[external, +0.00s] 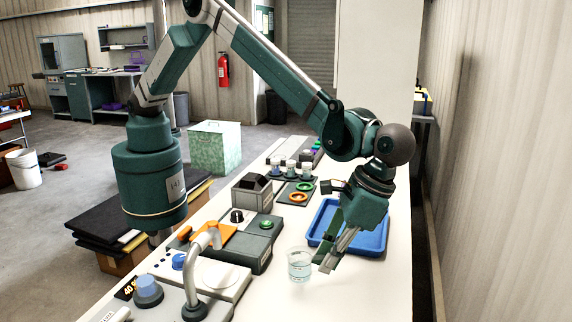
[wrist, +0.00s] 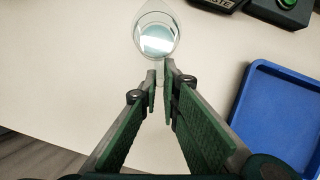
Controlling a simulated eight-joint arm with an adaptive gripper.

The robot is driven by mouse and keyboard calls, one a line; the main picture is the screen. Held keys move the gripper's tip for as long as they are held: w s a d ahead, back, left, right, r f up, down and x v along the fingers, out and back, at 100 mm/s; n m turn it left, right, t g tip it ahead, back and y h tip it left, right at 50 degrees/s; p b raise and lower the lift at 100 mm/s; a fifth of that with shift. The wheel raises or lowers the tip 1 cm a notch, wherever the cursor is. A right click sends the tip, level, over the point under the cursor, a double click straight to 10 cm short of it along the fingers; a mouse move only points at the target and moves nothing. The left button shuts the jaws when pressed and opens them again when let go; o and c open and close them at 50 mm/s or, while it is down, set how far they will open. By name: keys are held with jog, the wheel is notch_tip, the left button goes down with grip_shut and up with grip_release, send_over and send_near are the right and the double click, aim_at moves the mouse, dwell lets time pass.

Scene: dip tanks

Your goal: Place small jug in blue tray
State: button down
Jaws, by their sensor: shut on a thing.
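The small jug is a clear beaker (external: 300,265) with pale liquid, in front of the blue tray to its left in the external view. In the wrist view the jug (wrist: 155,38) is at the top centre, just beyond my fingertips. My gripper (external: 326,263) is beside the jug's right side, and in the wrist view my gripper (wrist: 160,78) has its fingertips closed together on the jug's near edge or handle. Whether the jug touches the table is hard to tell. The blue tray (external: 375,243) lies behind my gripper, partly hidden by it, and shows at right in the wrist view (wrist: 283,120).
A sink tap (external: 200,270) and a grey unit with a green button (external: 265,224) stand left of the jug. A dark rack with small jars (external: 290,170) and coloured rings lies farther back. The white bench (external: 345,295) is clear in front of the tray.

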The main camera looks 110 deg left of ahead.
jog(key=a+r+n+t+h+p, duration=0.1)
jog(key=a+n, duration=0.6)
jog(key=a, duration=1)
jog(key=w+a+r+n+t+h+p, duration=0.1)
jog(key=a+r+n+p, duration=0.4)
jog(key=a, duration=1.3)
jog(key=shift+w+r+n+t+h+p, duration=0.2)
jog(key=shift+n+t+h+p, duration=0.5)
jog(key=shift+n+t, duration=0.25)
jog(key=shift+f+p, duration=0.45)
jog(key=shift+f, duration=2.45)
jog(key=shift+f, duration=0.1)
jog(key=shift+f+p, duration=0.3)
jog(key=shift+f, duration=1.7)
jog(key=shift+f, duration=0.15)
